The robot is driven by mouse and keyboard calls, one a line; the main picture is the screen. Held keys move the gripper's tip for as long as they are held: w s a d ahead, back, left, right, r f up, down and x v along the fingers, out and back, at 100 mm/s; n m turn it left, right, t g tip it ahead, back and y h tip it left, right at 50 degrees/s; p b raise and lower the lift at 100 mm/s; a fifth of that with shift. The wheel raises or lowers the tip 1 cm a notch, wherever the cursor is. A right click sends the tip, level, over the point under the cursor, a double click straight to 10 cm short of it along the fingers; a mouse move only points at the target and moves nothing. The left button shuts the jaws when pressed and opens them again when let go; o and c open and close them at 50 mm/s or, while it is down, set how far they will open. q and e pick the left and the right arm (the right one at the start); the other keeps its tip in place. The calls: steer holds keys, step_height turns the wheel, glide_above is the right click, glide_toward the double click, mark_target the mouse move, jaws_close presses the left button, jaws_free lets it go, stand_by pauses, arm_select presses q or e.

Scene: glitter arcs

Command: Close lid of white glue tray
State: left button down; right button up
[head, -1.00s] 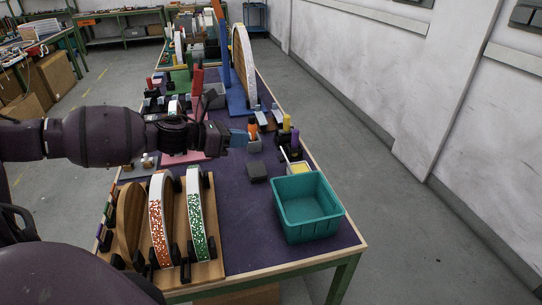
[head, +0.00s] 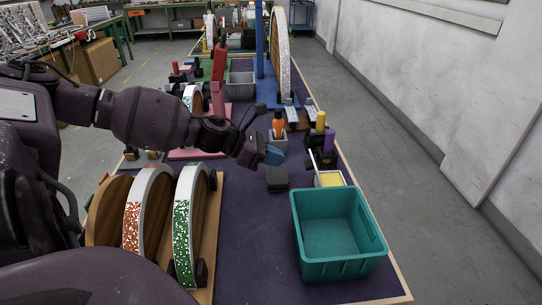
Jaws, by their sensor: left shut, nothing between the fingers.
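A small pale tray (head: 330,179) with a yellow inside stands on the purple table top, just behind the teal bin. A thin white stick leans up from its left side. I cannot make out a separate lid on it. My left gripper (head: 272,156) comes in from the left and is shut and empty, with blue fingertips. It is above the table, left of the pale tray and apart from it. A dark block (head: 277,179) lies on the table just below the fingertips in the picture. My right gripper is not in view.
A teal bin (head: 338,265) stands at the near right. Glitter arcs in white and green (head: 186,225) and white and red (head: 140,220) stand in a wooden rack at the near left. An orange bottle (head: 278,125) stands behind my gripper.

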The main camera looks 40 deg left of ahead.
arm_select(q)
steer(key=b+x, duration=0.2)
steer(key=x, duration=0.2)
steer(key=shift+w+f, duration=0.1)
steer(key=shift+f, duration=0.25)
steer(key=shift+w+d+f+b, duration=0.1)
steer(key=shift+w+d+b, duration=0.1)
steer(key=shift+b, duration=0.1)
steer(key=shift+w+d, duration=0.25)
steer(key=shift+w, duration=0.05)
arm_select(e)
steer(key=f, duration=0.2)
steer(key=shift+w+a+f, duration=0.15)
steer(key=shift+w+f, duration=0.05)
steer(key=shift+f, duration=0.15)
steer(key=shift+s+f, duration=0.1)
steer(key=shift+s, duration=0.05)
